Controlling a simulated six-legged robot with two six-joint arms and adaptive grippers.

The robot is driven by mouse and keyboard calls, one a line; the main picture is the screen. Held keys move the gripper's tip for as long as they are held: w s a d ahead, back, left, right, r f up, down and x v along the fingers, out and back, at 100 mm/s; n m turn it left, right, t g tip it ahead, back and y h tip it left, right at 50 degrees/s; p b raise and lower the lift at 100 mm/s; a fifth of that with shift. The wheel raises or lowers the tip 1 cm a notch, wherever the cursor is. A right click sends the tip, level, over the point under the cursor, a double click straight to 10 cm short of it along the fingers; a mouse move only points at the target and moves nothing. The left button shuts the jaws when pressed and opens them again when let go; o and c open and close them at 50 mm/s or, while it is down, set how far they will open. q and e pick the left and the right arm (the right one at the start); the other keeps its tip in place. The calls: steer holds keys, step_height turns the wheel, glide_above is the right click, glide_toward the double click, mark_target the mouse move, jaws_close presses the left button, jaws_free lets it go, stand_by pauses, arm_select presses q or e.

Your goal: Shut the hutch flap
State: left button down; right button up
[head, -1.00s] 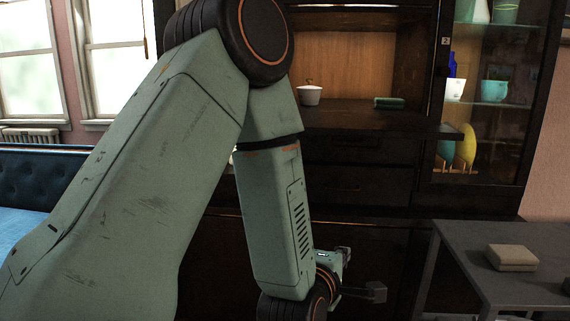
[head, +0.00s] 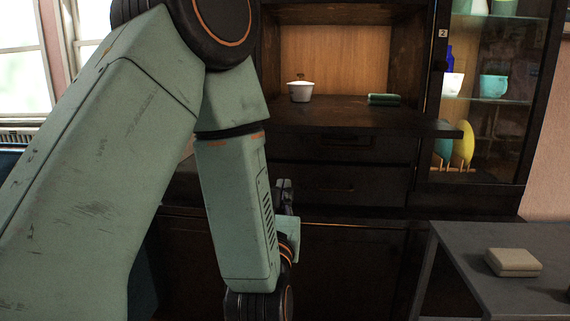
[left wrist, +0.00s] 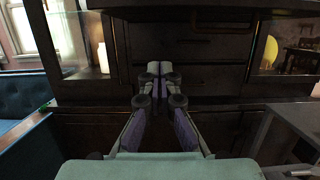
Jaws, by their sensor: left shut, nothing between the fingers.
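The hutch flap (head: 400,118) is a dark wooden panel lying open and level, jutting out from the cabinet below a lit, wood-backed compartment. Its right corner reaches past the front of the glass door. My left gripper (head: 285,184) is shut and empty, below the flap's level and in front of the dark drawers. My forearm hides part of it and the left side of the flap. In the left wrist view the gripper's fingers (left wrist: 158,72) are together and point at the drawer fronts. A dark panel, seemingly the flap (left wrist: 215,8), crosses the top there. My right gripper does not show.
A white pot (head: 301,91) and a green object (head: 384,99) sit at the compartment. A glass-doored cabinet (head: 490,95) with dishes stands right. A grey table (head: 465,255) with a beige box (head: 513,262) is at front right. A blue sofa (left wrist: 25,100) is left.

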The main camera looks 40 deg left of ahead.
arm_select(q)
steer(key=w+a+r, duration=0.4)
steer(key=w+r, duration=0.2)
steer(key=w, duration=0.1)
steer(key=shift+w+a+r, duration=0.15)
steer(key=shift+w+a, duration=0.2)
steer(key=shift+r, duration=0.1)
steer(key=shift+p, duration=0.3)
